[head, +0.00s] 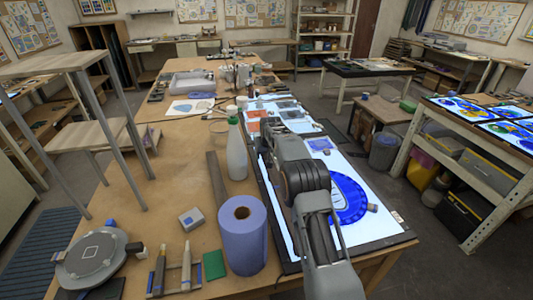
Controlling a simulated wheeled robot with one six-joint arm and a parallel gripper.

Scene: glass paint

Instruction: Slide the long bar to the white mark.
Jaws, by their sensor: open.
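A long flat brown bar (217,181) lies on the wooden table, left of the white bottle, running away from me. I take it for the task's long bar. I cannot make out a white mark for certain; a small pale tag (397,215) sits at the right edge of the lit panel. My arm reaches forward over the lit panel. My gripper (268,127) is at its far end, right of the bottle and away from the bar. It is open, with nothing seen in it; its fingers are small and partly hidden by the arm.
A white bottle (236,150) and a blue paper roll (242,235) stand close to the bar's right side. A small grey box (191,219), a green square (214,265) and a round grey turntable (92,255) lie nearer. The lit panel (383,195) holds blue glass.

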